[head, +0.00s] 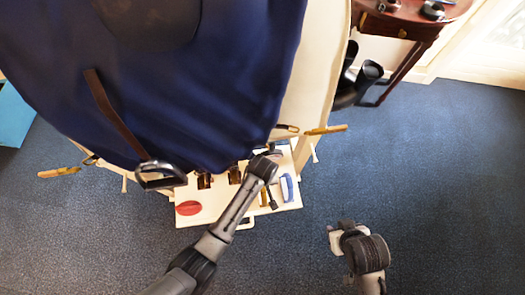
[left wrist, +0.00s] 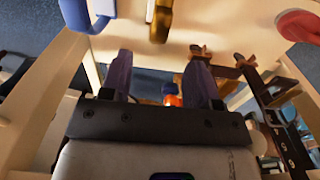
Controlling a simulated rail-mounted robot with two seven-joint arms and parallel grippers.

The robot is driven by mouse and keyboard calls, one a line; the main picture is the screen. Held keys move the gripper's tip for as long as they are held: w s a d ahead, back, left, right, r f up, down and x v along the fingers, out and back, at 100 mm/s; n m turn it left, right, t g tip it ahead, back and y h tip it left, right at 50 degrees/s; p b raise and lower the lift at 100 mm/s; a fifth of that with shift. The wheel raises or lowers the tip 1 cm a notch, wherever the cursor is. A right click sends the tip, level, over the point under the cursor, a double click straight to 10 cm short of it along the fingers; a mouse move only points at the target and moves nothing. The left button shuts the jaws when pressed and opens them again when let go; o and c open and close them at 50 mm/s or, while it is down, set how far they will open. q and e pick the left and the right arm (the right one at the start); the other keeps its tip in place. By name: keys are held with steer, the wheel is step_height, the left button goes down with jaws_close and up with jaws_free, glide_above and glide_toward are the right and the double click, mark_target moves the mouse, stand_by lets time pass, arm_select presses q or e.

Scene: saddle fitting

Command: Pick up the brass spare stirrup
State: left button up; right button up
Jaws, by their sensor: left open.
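A brass-coloured piece, which looks like the spare stirrup (head: 263,197), lies on the pale board below the saddle stand. It also shows at the top of the left wrist view (left wrist: 160,20), partly cut off.
The pale board (head: 223,213) also carries a red oval item (head: 189,208) and a blue item (head: 287,188). Black boots (head: 365,80) stand at upper right. The right floor is clear.

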arm_select(q)
step_height(320, 180, down, 5)
steer(key=shift+f+b, duration=0.2)
steer(key=shift+b, duration=0.8)
steer(key=shift+f+b, duration=1.45)
steer(key=shift+f, duration=1.4)
steer(key=shift+c, duration=0.3)
jaws_close()
